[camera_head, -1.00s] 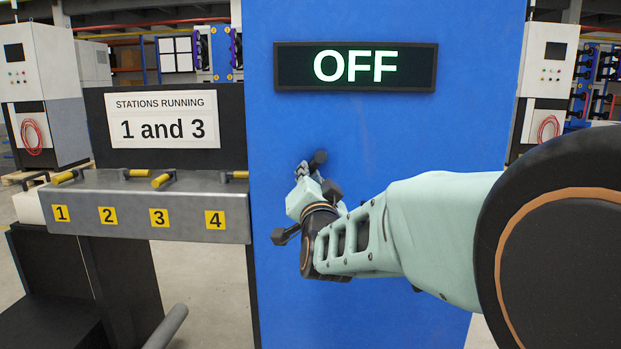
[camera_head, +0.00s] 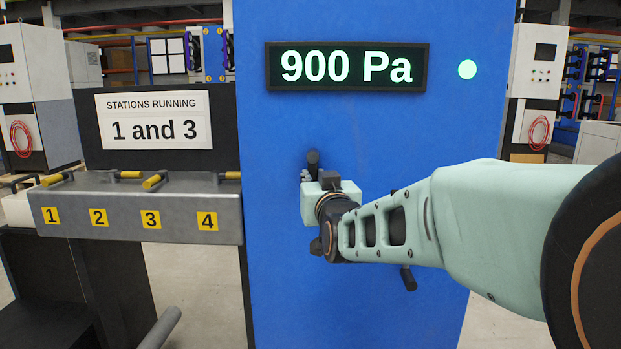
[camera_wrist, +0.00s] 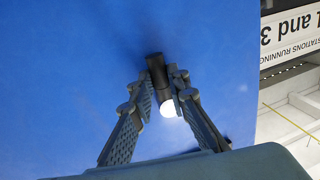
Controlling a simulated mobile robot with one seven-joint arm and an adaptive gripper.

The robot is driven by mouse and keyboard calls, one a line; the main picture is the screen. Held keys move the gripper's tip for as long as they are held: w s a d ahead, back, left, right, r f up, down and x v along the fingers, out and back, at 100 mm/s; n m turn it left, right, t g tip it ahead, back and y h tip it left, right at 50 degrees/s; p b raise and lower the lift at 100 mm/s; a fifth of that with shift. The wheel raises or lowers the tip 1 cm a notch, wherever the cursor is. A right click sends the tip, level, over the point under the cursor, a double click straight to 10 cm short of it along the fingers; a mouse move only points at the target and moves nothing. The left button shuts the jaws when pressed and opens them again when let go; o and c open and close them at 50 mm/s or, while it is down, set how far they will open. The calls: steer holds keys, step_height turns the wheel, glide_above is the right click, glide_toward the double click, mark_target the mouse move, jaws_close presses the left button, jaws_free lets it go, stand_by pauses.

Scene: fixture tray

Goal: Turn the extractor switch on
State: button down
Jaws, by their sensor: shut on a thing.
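The extractor switch is a dark lever (camera_head: 313,158) on the blue panel (camera_head: 285,280), partly hidden behind my gripper (camera_head: 308,178) in the head view. In the wrist view the black lever (camera_wrist: 155,68) has a pale, bright tip, and it sits between the two fingers of my gripper (camera_wrist: 165,90). The fingers are shut on it. The display (camera_head: 346,67) above reads "900 Pa". A round green lamp (camera_head: 467,69) is lit to the right of the display.
A grey manifold (camera_head: 130,205) with yellow-handled levers and labels 1 to 4 stands left of the panel. A sign (camera_head: 153,119) above it reads "Stations running 1 and 3".

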steer(key=shift+r, duration=0.1)
stand_by(0.4)
steer(key=c, duration=1.8)
jaws_free()
steer(key=shift+c, duration=0.2)
